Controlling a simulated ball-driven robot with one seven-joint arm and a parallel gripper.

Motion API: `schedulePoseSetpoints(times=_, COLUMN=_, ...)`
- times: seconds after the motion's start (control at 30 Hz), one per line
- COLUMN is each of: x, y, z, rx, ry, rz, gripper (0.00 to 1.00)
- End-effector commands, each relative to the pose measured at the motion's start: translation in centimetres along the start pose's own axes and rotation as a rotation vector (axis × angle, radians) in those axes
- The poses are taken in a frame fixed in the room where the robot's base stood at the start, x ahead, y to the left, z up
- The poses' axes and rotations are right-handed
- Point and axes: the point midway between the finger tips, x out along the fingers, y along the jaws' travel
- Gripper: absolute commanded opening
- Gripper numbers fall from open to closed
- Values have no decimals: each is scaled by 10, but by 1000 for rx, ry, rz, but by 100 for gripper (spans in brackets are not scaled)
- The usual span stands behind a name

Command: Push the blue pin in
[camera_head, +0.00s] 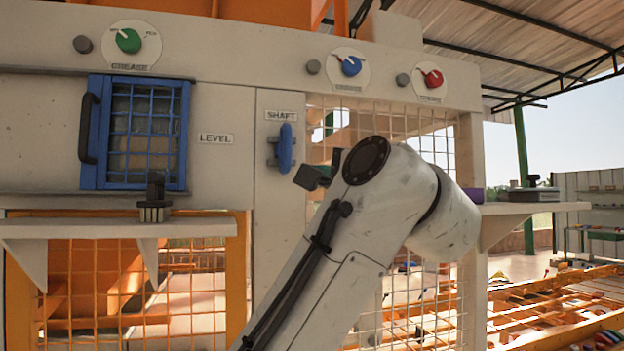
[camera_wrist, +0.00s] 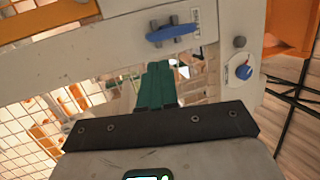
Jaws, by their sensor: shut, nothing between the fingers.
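A blue dial (camera_head: 351,66) sits on the upper beam with a grey round pin (camera_head: 313,67) at its left. The wrist view also shows the dial (camera_wrist: 243,73) and the grey pin (camera_wrist: 239,42) at the right. A blue bar-shaped handle (camera_head: 285,147) stands upright under the SHAFT label; the wrist view shows it (camera_wrist: 172,34) on dark posts. I cannot tell which part is the blue pin. My gripper's green fingers (camera_wrist: 158,70) are shut and empty, apart from these parts.
A green dial (camera_head: 128,40) and a red dial (camera_head: 433,79) have grey pins beside them. A blue barred door (camera_head: 185,135) is at left. A shelf (camera_head: 70,228) holds a dark fixture (camera_head: 155,200). Wire mesh and a right shelf (camera_head: 530,208) flank my arm.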

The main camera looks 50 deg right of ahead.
Motion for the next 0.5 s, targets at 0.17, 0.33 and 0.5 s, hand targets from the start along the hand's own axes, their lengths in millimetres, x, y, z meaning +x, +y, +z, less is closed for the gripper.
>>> schedulePoseSetpoints(times=0.17, x=-22, y=0, z=0, rx=0, ry=1, rz=-2, gripper=0)
schedulePoseSetpoints(times=0.33, x=-27, y=0, z=0, rx=0, ry=0, rz=0, gripper=0)
schedulePoseSetpoints(times=0.5, x=-28, y=0, z=0, rx=0, ry=0, rz=0, gripper=0)
